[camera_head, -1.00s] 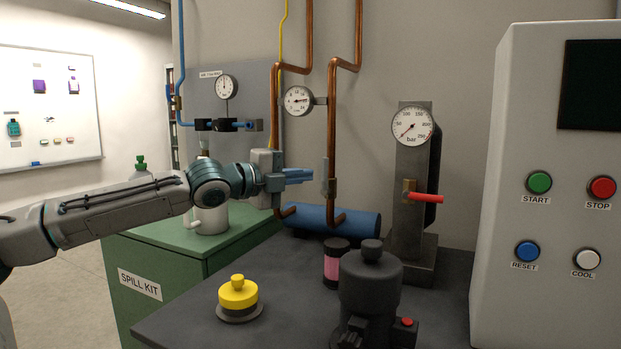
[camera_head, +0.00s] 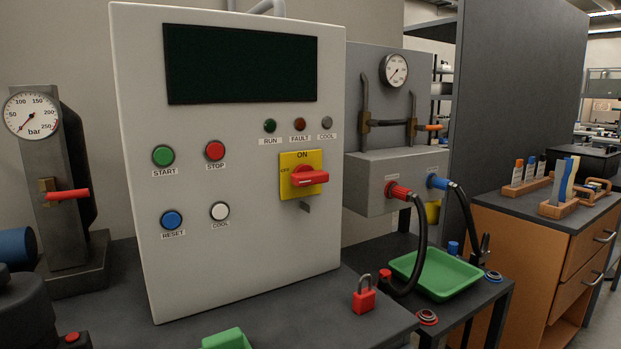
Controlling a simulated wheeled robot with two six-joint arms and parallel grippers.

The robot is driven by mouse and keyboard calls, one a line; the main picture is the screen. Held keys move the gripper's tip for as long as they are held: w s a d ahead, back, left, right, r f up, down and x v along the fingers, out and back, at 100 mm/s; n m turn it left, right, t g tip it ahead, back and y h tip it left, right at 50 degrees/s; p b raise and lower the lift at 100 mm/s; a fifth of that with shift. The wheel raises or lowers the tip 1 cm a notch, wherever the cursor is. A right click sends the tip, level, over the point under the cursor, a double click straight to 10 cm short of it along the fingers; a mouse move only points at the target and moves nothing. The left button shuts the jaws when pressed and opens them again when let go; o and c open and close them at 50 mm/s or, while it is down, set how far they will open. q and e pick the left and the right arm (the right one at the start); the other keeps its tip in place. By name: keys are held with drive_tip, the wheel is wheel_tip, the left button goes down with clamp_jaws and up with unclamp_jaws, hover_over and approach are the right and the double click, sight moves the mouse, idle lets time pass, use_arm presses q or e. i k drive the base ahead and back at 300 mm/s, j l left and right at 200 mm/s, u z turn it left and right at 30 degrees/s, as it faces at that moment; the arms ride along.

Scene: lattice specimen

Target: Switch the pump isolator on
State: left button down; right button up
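The isolator is a red rotary handle (camera_head: 307,177) on a yellow plate (camera_head: 300,156) at the right of the grey control cabinet's front (camera_head: 245,255). "ON" is printed at the top of the plate and a smaller label, seemingly "OFF", at its left. The handle's grip lies roughly horizontal, with its long end to the right. A small grey tab (camera_head: 305,207) sits just below the plate. No padlock hangs on the handle. Neither of my grippers is in view.
A red padlock (camera_head: 363,297) stands on the dark bench in front of the cabinet. A green object (camera_head: 227,339) is cut off at the bottom edge. Black hoses (camera_head: 421,245) and a green tray (camera_head: 437,274) are to the right. A gauge stand (camera_head: 62,190) is left.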

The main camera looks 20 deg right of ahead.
sight(304, 176)
drive_tip(key=k+l, duration=0.2)
drive_tip(key=k, duration=0.3)
drive_tip(key=k+l, duration=0.15)
drive_tip(key=k, duration=0.3)
